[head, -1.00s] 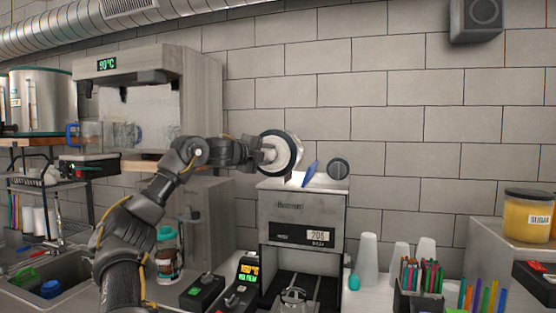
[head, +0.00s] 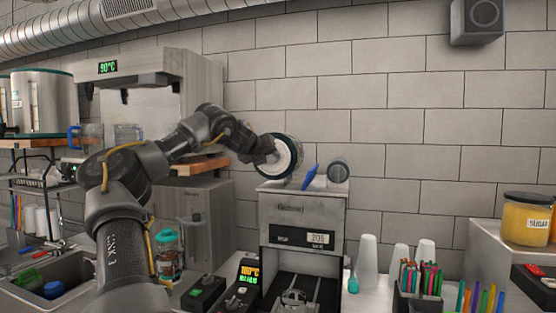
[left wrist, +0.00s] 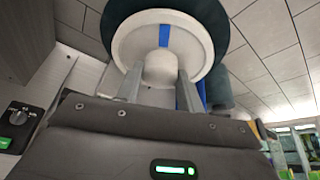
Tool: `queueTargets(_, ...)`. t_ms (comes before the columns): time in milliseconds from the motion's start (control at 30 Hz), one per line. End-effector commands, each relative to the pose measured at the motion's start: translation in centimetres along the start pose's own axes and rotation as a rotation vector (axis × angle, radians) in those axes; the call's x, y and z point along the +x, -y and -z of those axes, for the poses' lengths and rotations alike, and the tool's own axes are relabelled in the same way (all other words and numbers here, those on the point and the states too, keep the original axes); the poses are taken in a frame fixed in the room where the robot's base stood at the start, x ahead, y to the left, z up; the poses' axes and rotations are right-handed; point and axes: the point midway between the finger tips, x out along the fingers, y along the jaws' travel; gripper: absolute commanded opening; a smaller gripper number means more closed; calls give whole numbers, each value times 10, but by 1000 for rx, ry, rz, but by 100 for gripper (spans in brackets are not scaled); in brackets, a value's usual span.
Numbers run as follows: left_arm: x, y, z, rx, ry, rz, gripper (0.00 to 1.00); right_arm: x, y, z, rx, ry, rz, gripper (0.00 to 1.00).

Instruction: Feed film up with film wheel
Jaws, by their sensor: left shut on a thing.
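The cup sealer (head: 300,217) is a grey metal box with a small display on its front. The film wheel (head: 286,157), a white disc with a dark rim, sits above its top left side. In the left wrist view the film wheel (left wrist: 150,38) fills the top, with a round knob at its centre. My left gripper (head: 268,152) is at the wheel's left face. Its two fingers (left wrist: 160,82) are shut on the knob. A blue piece (head: 310,175) and a smaller dark roller (head: 338,170) sit on the sealer's top to the right. My right gripper is out of view.
White cup stacks (head: 367,262) and a holder of coloured straws (head: 420,280) stand right of the sealer. A dispenser with a wooden shelf (head: 200,165) is on the left, close under my left arm. Small control boxes (head: 204,292) stand in front. The wall above the sealer is clear.

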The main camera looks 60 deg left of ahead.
Motion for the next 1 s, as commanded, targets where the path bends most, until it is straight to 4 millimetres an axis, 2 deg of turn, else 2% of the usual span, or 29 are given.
queueTargets(133,-5,-8,-3,116,10,-62,0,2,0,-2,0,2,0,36)
queueTargets(500,-5,-9,-4,325,13,-153,0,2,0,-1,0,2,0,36)
queueTargets(1000,-5,-8,-4,399,14,-181,0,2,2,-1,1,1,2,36)
